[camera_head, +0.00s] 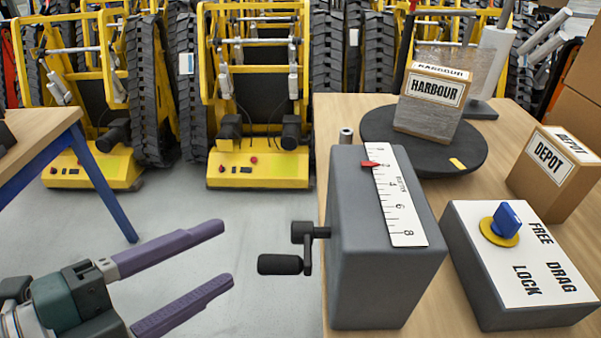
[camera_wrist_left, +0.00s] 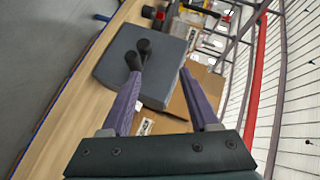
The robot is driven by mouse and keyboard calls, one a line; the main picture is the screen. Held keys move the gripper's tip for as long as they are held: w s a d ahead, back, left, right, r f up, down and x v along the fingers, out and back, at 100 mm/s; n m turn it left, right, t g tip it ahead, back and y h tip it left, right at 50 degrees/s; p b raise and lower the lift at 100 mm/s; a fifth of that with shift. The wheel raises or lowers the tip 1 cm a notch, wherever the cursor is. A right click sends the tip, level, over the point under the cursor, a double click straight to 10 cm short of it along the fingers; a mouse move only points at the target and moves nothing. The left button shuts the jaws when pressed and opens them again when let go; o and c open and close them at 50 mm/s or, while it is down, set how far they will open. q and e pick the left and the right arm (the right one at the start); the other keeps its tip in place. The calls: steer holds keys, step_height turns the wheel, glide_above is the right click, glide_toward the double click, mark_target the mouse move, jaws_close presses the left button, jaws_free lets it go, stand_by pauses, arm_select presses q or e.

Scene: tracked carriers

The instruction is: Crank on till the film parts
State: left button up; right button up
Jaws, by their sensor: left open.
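The crank (camera_head: 308,255) with its black handle (camera_head: 280,264) sticks out from the left side of a grey box (camera_head: 385,285). A red pointer (camera_head: 370,163) stands near the low end of the scale (camera_head: 401,200). My left gripper (camera_head: 228,254) is open and empty, left of the handle and apart from it. In the left wrist view the handle (camera_wrist_left: 132,61) shows near one fingertip. A carton marked HARBOUR (camera_head: 436,92) stands on a black turntable (camera_head: 470,165). Clear film (camera_head: 465,60) shows around the carton and towards a pale roll (camera_head: 490,62) behind it. My right gripper is out of view.
A control box (camera_head: 465,245) has a blue knob (camera_head: 507,216) turned towards FREE; DRAG and LOCK are its other marks. A DEPOT carton (camera_head: 550,175) stands at the right. Yellow tracked carriers (camera_head: 260,165) line the back.

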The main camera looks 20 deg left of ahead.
arm_select(q)
steer(key=m+h+b, duration=0.1)
steer(key=m+b, duration=0.1)
glide_toward(272, 272)
steer(key=w, duration=0.2)
steer(key=shift+g+h, duration=0.3)
steer(key=shift+g, duration=0.1)
steer(key=x, duration=1)
steer(key=shift+s+d, duration=0.1)
steer(key=shift+d, duration=0.05)
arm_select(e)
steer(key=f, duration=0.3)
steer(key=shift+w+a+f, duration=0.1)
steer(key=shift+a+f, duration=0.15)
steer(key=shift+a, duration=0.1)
arm_select(q)
jaws_close()
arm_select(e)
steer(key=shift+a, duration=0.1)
